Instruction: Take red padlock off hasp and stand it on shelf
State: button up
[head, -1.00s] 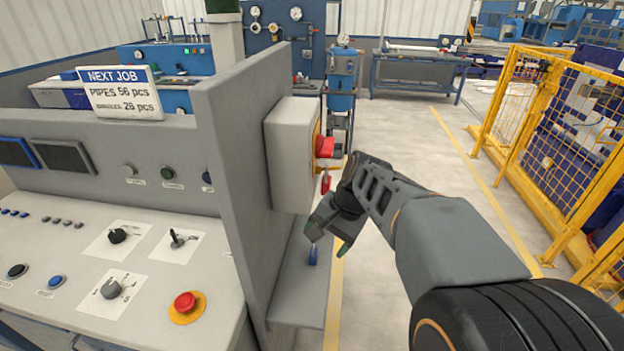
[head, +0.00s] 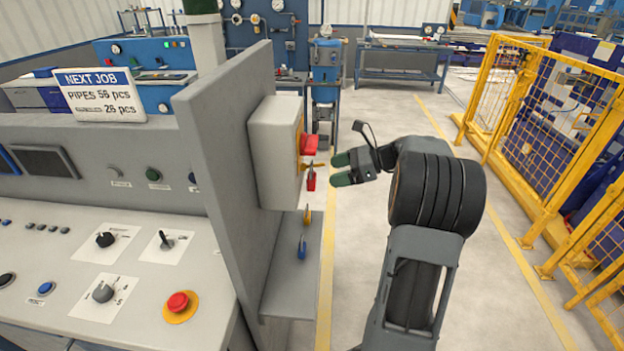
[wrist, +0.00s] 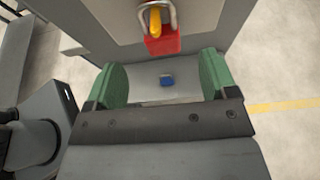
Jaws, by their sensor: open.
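The red padlock (head: 311,181) hangs below the red switch handle (head: 309,145) on the side of the grey box. In the wrist view the padlock (wrist: 164,44) hangs by its grey shackle from the yellow hasp (wrist: 155,20). The shelf (head: 285,290) is the grey ledge below the box. My gripper (head: 343,169) is open and empty, just right of the padlock in the head view, its green fingers pointing towards it. In the wrist view the padlock is beyond the two fingers (wrist: 163,82), between their lines and apart from both.
A blue item (head: 302,248), seemingly a padlock, stands on the shelf, with a yellow item (head: 306,215) behind it. The upright grey panel (head: 215,180) bounds the left side. A yellow fence (head: 545,130) stands to the right. The front of the shelf is clear.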

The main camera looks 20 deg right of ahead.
aim_at(314, 176)
jog(key=shift+f+p+x, duration=0.2)
jog(key=shift+p+x, duration=0.35)
jog(key=shift+x, duration=3.1)
jog(key=shift+d, duration=0.1)
jog(key=shift+c, duration=0.4)
jog(key=c, duration=1)
jog(key=shift+o, duration=0.2)
jog(key=r+b+v, duration=0.1)
jog(key=r+v, duration=0.1)
jog(key=v, duration=1.4)
jog(key=shift+w+a, duration=0.15)
jog(key=shift+a, duration=0.15)
jog(key=shift+f, duration=0.15)
notch_tip(314, 176, down, 6)
jog(key=b, duration=0.2)
jog(key=shift+f, duration=0.15)
jog(key=shift+f, duration=0.15)
